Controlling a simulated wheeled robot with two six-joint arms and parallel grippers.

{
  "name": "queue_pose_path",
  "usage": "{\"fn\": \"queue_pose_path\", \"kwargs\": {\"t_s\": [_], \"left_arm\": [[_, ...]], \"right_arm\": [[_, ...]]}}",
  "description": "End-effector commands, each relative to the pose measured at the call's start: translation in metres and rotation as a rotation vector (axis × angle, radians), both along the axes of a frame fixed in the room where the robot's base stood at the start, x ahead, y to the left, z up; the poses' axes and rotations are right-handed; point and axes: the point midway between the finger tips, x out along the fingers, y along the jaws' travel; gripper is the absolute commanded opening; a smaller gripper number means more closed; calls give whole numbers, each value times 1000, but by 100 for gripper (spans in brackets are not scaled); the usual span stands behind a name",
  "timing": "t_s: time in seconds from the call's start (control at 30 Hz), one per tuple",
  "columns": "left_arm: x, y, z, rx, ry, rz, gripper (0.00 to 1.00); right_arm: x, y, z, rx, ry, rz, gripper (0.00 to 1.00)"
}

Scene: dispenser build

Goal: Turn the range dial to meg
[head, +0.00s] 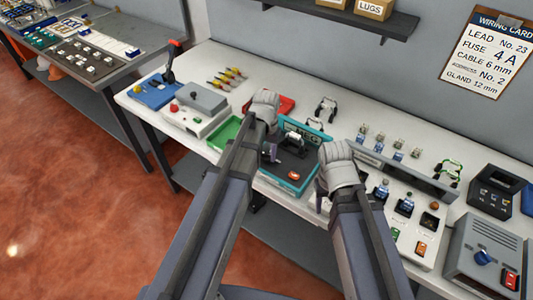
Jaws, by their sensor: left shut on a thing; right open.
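The teal-rimmed tester (314,178) lies in the middle of the bench, with a dark panel, a black part near its back and an orange-red button (293,175). My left gripper (271,155) reaches down over the tester's left side, its fingers shut on what seems to be the range dial. The dial and its markings are hidden or too small to read. My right gripper (319,200) is open and empty, just off the tester's right front corner.
A green tray (226,133) and a red tray (284,105) are near the tester's left and back. A panel with switches (405,208) stands to the right, then a grey box with a blue knob (483,257). A shelf (350,20) hangs above.

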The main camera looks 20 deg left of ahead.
Motion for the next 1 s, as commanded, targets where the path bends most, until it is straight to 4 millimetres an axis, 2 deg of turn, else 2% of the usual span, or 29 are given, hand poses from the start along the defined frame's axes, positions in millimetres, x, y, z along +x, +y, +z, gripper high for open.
{"fn": "queue_pose_path", "kwargs": {"t_s": [0.13,0.17,0.4,0.77,1.0], "left_arm": [[0,0,0,0,0,-1,0],[0,0,0,0,0,-1,47],[0,0,0,0,0,0,73],[0,0,4,0,0,0,73],[0,0,23,0,0,0,73]], "right_arm": [[0,0,0,0,0,0,50],[0,0,0,0,0,0,50],[0,0,0,0,0,0,50],[0,0,4,0,0,0,50],[0,0,23,0,0,0,50]]}}
